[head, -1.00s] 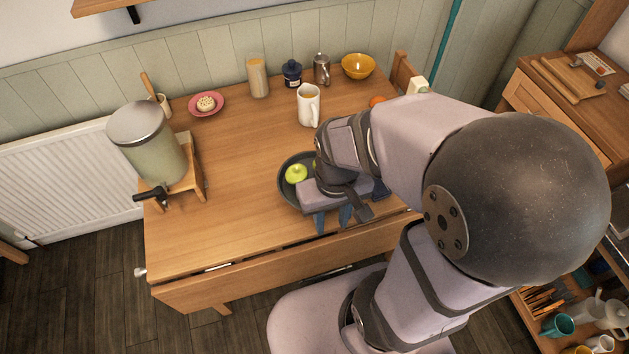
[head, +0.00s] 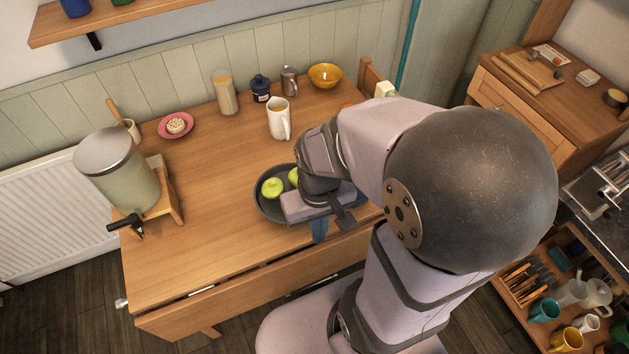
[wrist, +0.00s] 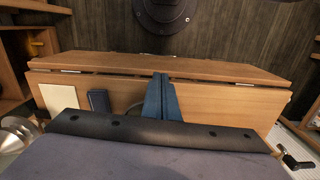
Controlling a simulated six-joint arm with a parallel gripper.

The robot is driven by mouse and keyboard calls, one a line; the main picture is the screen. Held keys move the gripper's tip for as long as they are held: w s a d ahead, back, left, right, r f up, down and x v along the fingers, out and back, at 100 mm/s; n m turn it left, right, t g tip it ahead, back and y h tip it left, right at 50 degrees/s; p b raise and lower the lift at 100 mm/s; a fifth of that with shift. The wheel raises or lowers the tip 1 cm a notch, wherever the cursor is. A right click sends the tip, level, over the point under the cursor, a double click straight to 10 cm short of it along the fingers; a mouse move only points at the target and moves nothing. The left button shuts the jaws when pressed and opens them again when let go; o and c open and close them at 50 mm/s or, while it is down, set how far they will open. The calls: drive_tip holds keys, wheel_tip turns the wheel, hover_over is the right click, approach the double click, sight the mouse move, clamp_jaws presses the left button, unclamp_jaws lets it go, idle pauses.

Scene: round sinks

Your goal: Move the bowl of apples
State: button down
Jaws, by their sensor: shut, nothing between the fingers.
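The dark bowl (head: 262,208) sits on the wooden table near its front edge, partly hidden behind my wrist. Green apples (head: 272,188) show inside it; the rest of its contents are hidden. My gripper (head: 320,232) points down at the bowl's front right side, by the table edge. Its blue fingers are together with nothing held between them, as the wrist view (wrist: 160,98) also shows. The bowl is mostly hidden in the wrist view, and I cannot tell whether the fingers touch it.
A white mug (head: 279,119) stands behind the bowl. A jar (head: 225,94), a blue pot (head: 260,89), a metal shaker (head: 289,81) and a yellow bowl (head: 326,76) line the back. A drink dispenser (head: 122,170) stands left. The table's left middle is clear.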

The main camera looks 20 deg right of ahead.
drive_tip(key=s+d+f+m+g, duration=0.2)
drive_tip(key=s+d+f, duration=0.1)
drive_tip(key=f, duration=0.1)
drive_tip(key=w+d+f+m, duration=0.1)
drive_tip(key=w+d+m, duration=0.1)
drive_tip(key=w+d, duration=0.2)
drive_tip(key=w+d+f+m+y, duration=0.1)
drive_tip(key=w+d+f+m, duration=0.1)
drive_tip(key=w+d, duration=0.3)
drive_tip(key=w+d+f+m+t+b, duration=0.1)
drive_tip(key=w+d+m, duration=0.1)
drive_tip(key=w+d, duration=0.3)
drive_tip(key=shift+w+d+f+y, duration=0.15)
drive_tip(key=shift+d+f+y, duration=0.25)
drive_tip(key=shift+d, duration=0.05)
drive_tip(key=w+d+r+m+t+y, duration=0.1)
drive_tip(key=w+r+m, duration=0.6)
drive_tip(key=w+m, duration=0.1)
drive_tip(key=shift+r+m, duration=0.25)
drive_tip(key=shift+m, duration=0.65)
drive_tip(key=shift+d, duration=0.1)
